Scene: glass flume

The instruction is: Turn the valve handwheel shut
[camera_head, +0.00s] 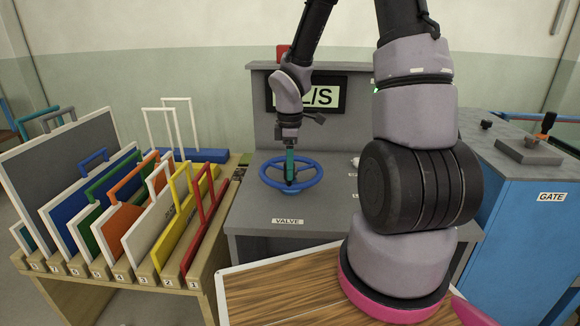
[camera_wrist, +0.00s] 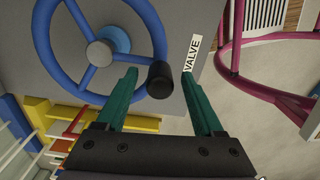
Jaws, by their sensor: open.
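The blue valve handwheel (camera_head: 291,172) lies flat on the grey console top, behind the VALVE label (camera_head: 287,221). In the wrist view the handwheel (camera_wrist: 42,30) shows its spokes, a grey hub and a black knob (camera_wrist: 160,80) standing on its rim. My gripper (camera_head: 290,180) reaches down over the handwheel. In the wrist view its green fingers (camera_wrist: 160,75) are open, with the black knob between them from this angle. The knob is apart from both fingers. Whether the fingertips are level with the knob, I cannot tell.
A rack (camera_head: 170,291) of numbered coloured panels stands close on the left. A wooden-topped surface (camera_head: 285,290) lies in front of the console. A blue GATE cabinet (camera_head: 530,225) stands on the right. A dark display panel, partly hidden by my arm, stands behind the handwheel.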

